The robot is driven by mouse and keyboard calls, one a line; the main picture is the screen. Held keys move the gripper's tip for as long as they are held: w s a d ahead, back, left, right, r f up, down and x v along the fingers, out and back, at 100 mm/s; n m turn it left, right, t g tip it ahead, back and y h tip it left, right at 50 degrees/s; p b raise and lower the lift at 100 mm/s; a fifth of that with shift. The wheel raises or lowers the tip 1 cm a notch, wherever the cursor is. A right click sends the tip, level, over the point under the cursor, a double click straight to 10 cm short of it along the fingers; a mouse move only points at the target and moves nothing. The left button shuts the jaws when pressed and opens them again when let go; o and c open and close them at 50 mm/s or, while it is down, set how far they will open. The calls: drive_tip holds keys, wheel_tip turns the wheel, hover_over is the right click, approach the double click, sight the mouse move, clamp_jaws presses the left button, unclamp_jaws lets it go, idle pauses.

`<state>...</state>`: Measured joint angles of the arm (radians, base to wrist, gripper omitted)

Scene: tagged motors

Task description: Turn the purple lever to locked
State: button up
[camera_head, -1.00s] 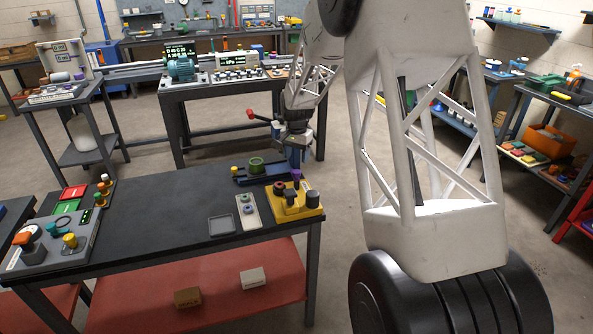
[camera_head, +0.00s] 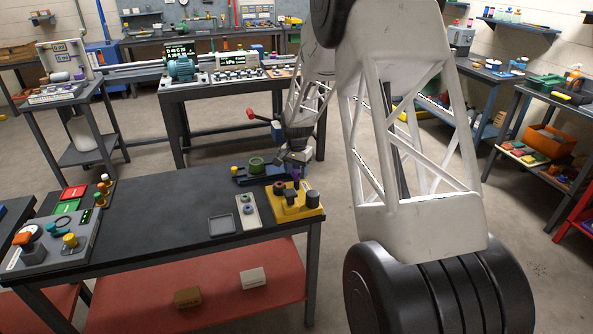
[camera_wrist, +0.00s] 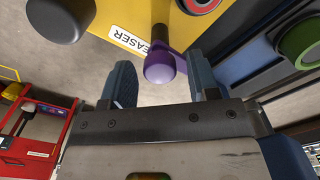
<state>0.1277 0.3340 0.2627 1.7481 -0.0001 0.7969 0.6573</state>
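The purple lever (camera_wrist: 160,68) shows in the wrist view as a rounded knob on a short stem, beside a yellow box (camera_wrist: 115,22) with a partly hidden label ending in "EASER". My gripper (camera_wrist: 158,60) is open, with one blue finger on each side of the knob. I cannot tell whether the fingertips are at the knob's depth. In the head view my gripper (camera_head: 292,160) is at the back right of the dark bench, behind the yellow box (camera_head: 299,208). A small purple patch of the lever (camera_head: 296,173) shows there.
A green ring (camera_head: 256,164) on a blue base stands left of my gripper. A pale panel (camera_head: 247,211) and a grey tray (camera_head: 221,225) lie left of the yellow box. The bench middle (camera_head: 160,205) is clear. A red-handled part (camera_head: 251,114) stands behind.

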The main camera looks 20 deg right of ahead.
drive_tip(key=c, duration=0.8)
drive_tip(key=shift+n, duration=0.3)
drive_tip(key=n, duration=0.3)
drive_tip(key=shift+n, duration=0.4)
drive_tip(key=n, duration=0.4)
drive_tip(key=shift+n, duration=0.3)
drive_tip(key=n, duration=0.4)
drive_tip(key=shift+n, duration=2.5)
